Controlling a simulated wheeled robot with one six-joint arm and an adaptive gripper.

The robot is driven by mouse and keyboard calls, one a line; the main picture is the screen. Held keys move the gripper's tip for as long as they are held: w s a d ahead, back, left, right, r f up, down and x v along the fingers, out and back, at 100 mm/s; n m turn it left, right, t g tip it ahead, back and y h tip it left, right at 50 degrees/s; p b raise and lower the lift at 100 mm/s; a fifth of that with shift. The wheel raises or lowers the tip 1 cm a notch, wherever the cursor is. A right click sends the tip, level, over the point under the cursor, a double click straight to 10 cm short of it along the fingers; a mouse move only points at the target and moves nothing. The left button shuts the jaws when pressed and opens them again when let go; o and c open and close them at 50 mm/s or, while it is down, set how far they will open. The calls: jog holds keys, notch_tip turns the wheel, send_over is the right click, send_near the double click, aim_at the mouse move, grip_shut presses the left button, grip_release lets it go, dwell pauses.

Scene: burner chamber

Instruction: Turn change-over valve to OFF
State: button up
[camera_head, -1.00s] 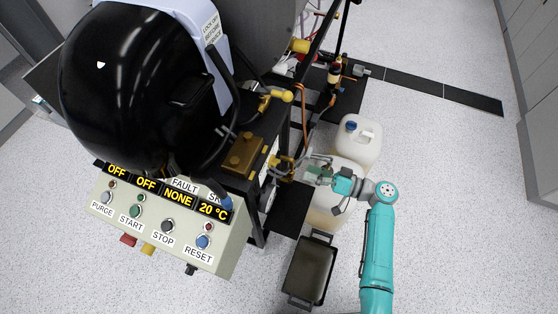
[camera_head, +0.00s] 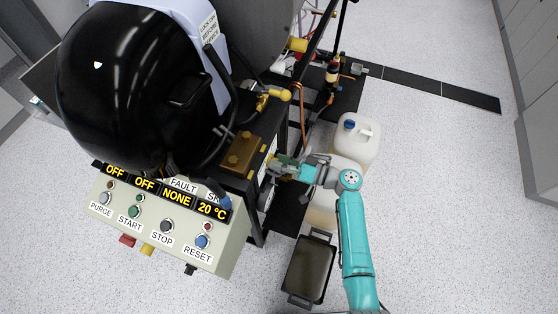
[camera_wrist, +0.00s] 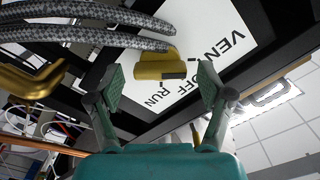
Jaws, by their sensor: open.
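The change-over valve's yellow handle (camera_wrist: 158,68) shows in the wrist view in front of a white plate (camera_wrist: 205,25) lettered VEN…, OFF and RUN, partly cut off. A dark block sits on the handle's lower right part, near the lettering; I cannot tell which position it marks. My gripper (camera_wrist: 160,80) is open, with one finger pad on either side of the handle and no clear contact. In the head view my gripper (camera_head: 284,166) is at the side of the burner frame, and the handle cannot be made out there.
Braided hoses (camera_wrist: 90,30) and a brass pipe (camera_wrist: 30,80) run close on the left in the wrist view. In the head view, the control panel (camera_head: 160,220) is left, a white jug (camera_head: 356,145) and a dark tray (camera_head: 308,268) lie near my arm. Floor at right is clear.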

jog(key=c, duration=1.2)
jog(key=shift+o, duration=0.2)
jog(key=shift+m, duration=0.3)
jog(key=shift+f+m, duration=0.2)
jog(key=shift+m, duration=3.9)
jog(key=o, duration=1.2)
jog(key=shift+c, duration=0.2)
